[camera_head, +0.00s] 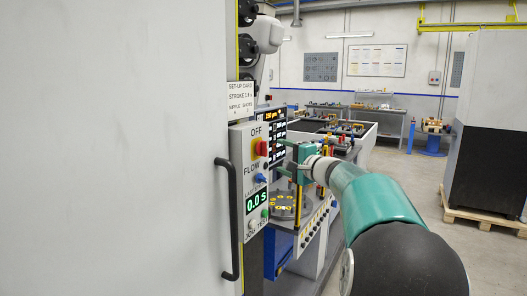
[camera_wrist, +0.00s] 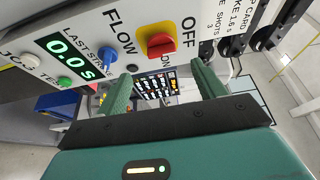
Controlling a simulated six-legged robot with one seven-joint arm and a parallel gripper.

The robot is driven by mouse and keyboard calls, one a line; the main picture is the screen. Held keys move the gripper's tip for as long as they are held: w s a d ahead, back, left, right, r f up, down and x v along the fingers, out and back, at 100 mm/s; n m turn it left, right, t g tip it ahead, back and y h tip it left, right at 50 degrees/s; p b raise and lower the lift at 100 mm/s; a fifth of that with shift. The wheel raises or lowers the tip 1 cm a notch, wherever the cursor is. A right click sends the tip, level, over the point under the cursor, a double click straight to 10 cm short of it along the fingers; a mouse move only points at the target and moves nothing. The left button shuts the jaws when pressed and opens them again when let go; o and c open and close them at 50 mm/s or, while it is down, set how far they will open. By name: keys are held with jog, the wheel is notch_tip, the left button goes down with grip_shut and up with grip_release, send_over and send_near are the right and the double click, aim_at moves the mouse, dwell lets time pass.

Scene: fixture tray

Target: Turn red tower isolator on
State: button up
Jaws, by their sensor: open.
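The red isolator knob on its yellow plate (camera_head: 261,148) is on the upper part of the grey control panel (camera_head: 249,180), below the word OFF. In the wrist view the red knob (camera_wrist: 161,43) is just beyond the fingertips, roughly centred between them, with OFF and ON lettered beside it. I cannot tell clearly which label the handle points to. My gripper (camera_head: 282,157) is to the right of the panel, facing it. Its two green fingers (camera_wrist: 162,70) are spread open and empty, and look apart from the knob.
A blue FLOW knob (camera_head: 261,178), a lit 0.0 s display (camera_head: 257,202) and buttons sit lower on the panel. A black door handle (camera_head: 230,218) stands out at its left. A dark screen (camera_head: 272,130) and a round fixture (camera_head: 288,207) lie behind.

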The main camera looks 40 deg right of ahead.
aim_at(266, 149)
jog(key=w, duration=0.8)
jog(key=shift+w+d+r, duration=0.15)
jog(key=shift+w+d, duration=0.1)
jog(key=shift+d, duration=0.1)
jog(key=shift+w, duration=0.1)
jog(key=c, duration=1)
